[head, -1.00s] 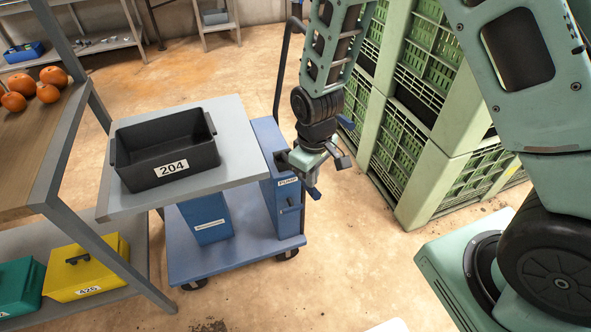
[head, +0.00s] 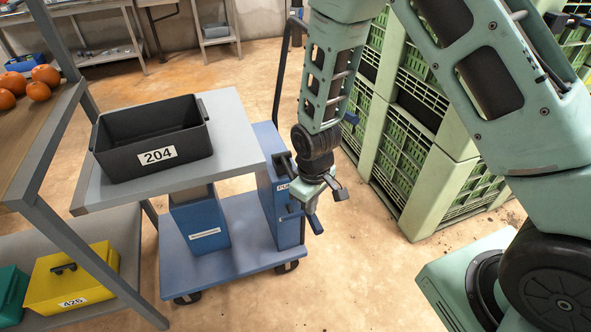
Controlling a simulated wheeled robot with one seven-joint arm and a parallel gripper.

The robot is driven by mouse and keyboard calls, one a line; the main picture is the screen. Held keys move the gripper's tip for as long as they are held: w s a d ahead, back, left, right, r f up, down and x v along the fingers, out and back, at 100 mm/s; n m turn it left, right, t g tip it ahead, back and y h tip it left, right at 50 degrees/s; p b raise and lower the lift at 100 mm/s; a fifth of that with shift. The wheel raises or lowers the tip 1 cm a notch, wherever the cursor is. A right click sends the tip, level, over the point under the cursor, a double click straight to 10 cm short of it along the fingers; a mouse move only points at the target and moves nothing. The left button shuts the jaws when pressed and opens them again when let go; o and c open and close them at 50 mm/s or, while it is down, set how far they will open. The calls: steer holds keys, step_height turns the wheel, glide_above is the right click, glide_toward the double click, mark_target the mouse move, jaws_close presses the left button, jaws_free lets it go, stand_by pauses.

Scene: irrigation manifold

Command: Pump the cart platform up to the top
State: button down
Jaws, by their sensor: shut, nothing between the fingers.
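The blue cart (head: 235,248) stands on the floor with its grey platform (head: 236,128) raised on a blue column (head: 199,218). The platform sits at about the height of the orange-laden shelf beside it. A dark grey bin (head: 150,142) labelled 204 rests on the platform. The pump housing (head: 283,215) stands at the cart's right end, its label partly covered. My gripper (head: 322,202) is shut and empty at the right of the housing top, pointing down. It is close to the pump's lever parts; whether it touches them I cannot tell.
A rack with oranges (head: 40,90) and a yellow box (head: 70,278) labelled 426 stands close on the left. Green crates (head: 430,170) are stacked behind and right of my arm. Bare floor lies in front of the cart.

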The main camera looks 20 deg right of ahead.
step_height(320, 180, up, 12)
steer(key=p, duration=0.9)
steer(key=shift+r+p, duration=0.15)
steer(key=shift+p, duration=0.25)
step_height(320, 180, down, 13)
steer(key=b, duration=0.8)
steer(key=shift+w+r+b, duration=0.1)
steer(key=shift+b, duration=0.2)
step_height(320, 180, up, 13)
steer(key=p, duration=1)
steer(key=shift+p, duration=0.35)
